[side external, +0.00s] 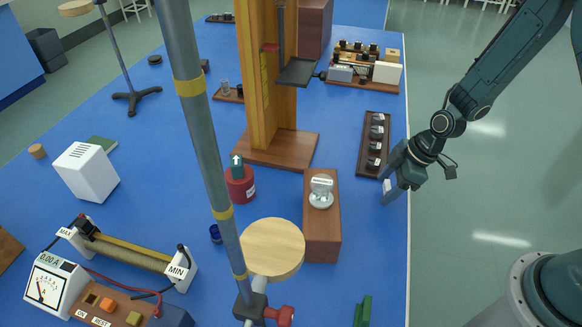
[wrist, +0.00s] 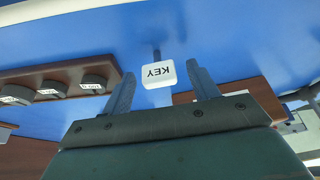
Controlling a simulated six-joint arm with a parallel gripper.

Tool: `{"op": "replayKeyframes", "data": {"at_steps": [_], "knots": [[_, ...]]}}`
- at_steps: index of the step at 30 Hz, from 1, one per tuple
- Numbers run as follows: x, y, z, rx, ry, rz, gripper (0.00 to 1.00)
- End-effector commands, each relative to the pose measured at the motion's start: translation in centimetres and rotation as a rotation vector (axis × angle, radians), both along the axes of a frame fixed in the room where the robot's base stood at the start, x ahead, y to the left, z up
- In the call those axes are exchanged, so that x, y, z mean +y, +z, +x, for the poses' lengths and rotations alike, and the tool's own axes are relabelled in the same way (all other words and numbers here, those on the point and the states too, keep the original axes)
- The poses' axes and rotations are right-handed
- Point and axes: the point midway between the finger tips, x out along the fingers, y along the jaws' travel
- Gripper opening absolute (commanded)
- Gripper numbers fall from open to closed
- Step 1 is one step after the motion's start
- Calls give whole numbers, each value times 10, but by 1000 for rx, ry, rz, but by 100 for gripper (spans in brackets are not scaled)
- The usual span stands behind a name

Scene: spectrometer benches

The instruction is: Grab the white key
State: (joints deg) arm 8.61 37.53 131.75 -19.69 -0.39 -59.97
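The white key is a small white block marked "KEY" (wrist: 158,74) with a thin dark stem, in the middle of the wrist view. In the side view a small white patch (side external: 387,185) by the fingers appears to be it. My gripper (wrist: 160,84) is open, one finger to each side of the key, with a visible gap on both sides. In the side view my gripper (side external: 391,183) is low at the right edge of the blue table, and its fingers partly hide the key.
A dark wooden rack (side external: 362,165) with several labelled weights stands just left of my gripper; it also shows in the wrist view (wrist: 50,71). A wooden block (side external: 322,240) with a glass-topped knob and a green piece (side external: 362,311) are nearer the camera. The blue table (side external: 375,235) is clear between.

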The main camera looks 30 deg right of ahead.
Motion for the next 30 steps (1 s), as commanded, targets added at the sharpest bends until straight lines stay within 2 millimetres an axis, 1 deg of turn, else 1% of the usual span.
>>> {"op": "replayKeyframes", "data": {"at_steps": [1, 5, 6, 7, 20, 26, 30], "knots": [[0, 0, 0, 0, 0, 0, 50], [0, 0, 0, 0, 0, 0, 25], [0, 0, 0, 0, 0, 0, 17], [0, 0, 0, 0, 0, 0, 12], [0, 3, 0, -1, 0, 0, 12], [0, 14, 1, -3, -1, 0, 12], [0, 27, 1, -4, 0, 0, 12]]}}
